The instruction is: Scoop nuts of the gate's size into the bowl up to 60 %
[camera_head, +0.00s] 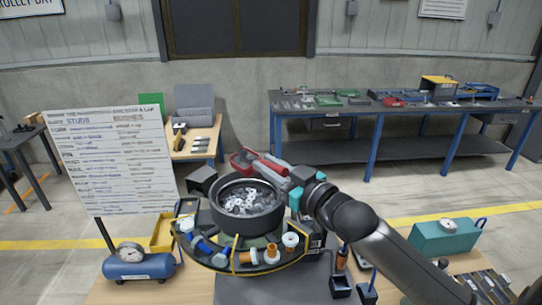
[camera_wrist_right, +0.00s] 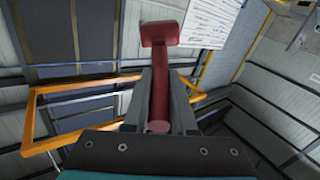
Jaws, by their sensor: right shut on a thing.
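A dark round bowl (camera_head: 248,223) stands on the feeder in the middle of the head view. Loose silvery nuts (camera_head: 243,199) lie in it; their size is too small to tell. My right gripper (camera_head: 272,167) is shut on the handle of a red scoop and holds it over the bowl's far right side. The scoop (camera_head: 242,158) shows as a red-rimmed head at the left end; what is inside it is unclear. In the right wrist view the red scoop (camera_wrist_right: 160,75) stands between the two grey fingers (camera_wrist_right: 158,112). I cannot make out the gate. My left gripper is not in view.
A curved tray (camera_head: 222,262) with bolts and rings lies in front of the bowl. A whiteboard (camera_head: 115,160), a blue tank with a gauge (camera_head: 140,266) and a yellow bin (camera_head: 162,236) are at the left. A teal box (camera_head: 446,240) stands at the right.

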